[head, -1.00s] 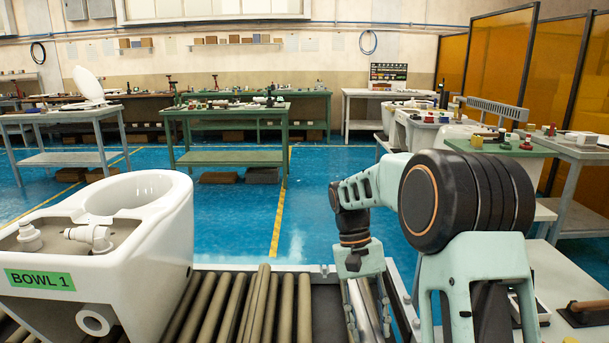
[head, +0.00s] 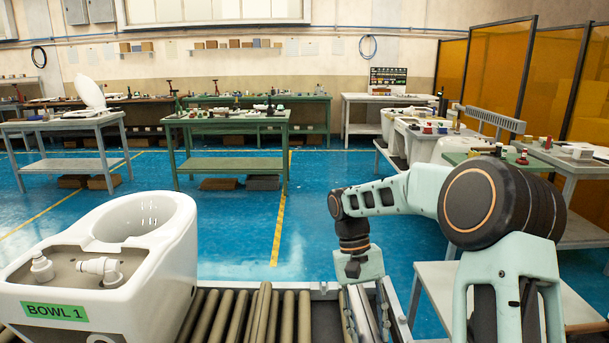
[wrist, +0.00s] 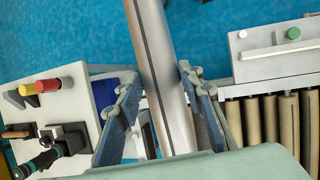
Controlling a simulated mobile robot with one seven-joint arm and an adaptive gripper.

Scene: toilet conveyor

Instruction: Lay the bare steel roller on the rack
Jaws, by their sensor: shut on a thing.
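The bare steel roller (wrist: 165,70) is a long, shiny grey cylinder with a dark line along it. My gripper (wrist: 158,88) is shut on it, with one blue-grey finger on each side. In the wrist view the roller runs up and out of the top edge, and its near end is hidden behind the gripper. In the head view the roller (head: 357,312) hangs tilted below my wrist, at the right end of the conveyor, partly hidden by my gripper (head: 367,310). I cannot make out the rack for certain in either view.
The roller conveyor (head: 237,318) has a dark gap (head: 325,322) beside my gripper. A white toilet bowl marked BOWL 1 (head: 150,265) stands on its left. A pale bench (head: 437,290) is at the right. Blue floor (head: 240,240) lies open behind the conveyor.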

